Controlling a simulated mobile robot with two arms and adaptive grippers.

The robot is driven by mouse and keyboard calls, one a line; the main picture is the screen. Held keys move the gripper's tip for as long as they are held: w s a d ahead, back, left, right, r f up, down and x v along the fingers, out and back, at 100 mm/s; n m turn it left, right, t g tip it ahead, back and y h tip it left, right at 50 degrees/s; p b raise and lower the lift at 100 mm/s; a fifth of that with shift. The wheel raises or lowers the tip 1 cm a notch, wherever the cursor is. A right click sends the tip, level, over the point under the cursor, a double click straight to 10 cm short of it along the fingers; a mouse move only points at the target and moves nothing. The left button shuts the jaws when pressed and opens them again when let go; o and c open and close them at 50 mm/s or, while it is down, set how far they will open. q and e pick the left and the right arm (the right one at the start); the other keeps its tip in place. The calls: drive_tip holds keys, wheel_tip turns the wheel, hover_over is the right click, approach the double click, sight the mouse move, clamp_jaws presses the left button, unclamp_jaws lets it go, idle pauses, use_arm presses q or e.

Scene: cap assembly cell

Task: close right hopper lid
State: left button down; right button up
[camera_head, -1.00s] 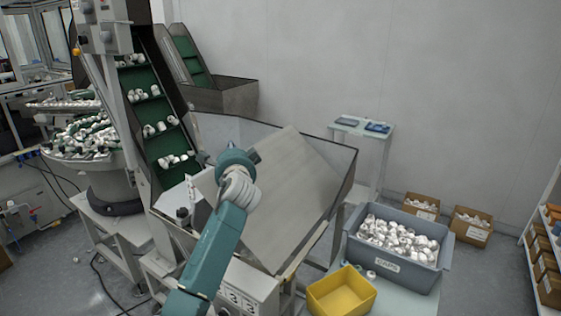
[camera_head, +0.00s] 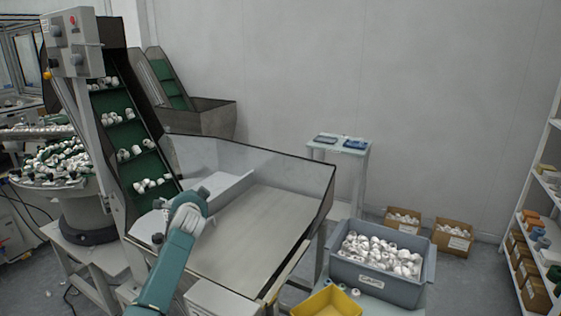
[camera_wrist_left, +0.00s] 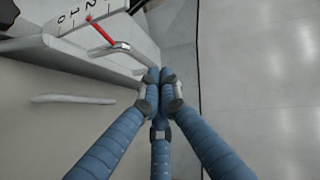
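The right hopper (camera_head: 230,155) is the large steel bin at the foot of the near green conveyor. Its lid, a flat grey panel (camera_head: 265,228), lies nearly level across the opening, inside the raised back and right walls. My left arm comes in from the lower left, and its wrist is at the hopper's left side. My right gripper is not in view.
A grey caps bin (camera_head: 375,285) and a yellow tray (camera_head: 328,303) stand right of the hopper. Two cardboard boxes (camera_head: 452,238) sit by the wall. A scale (camera_wrist_left: 90,18) with a red pointer and a metal handle (camera_wrist_left: 98,52) are close to the left gripper's fingers.

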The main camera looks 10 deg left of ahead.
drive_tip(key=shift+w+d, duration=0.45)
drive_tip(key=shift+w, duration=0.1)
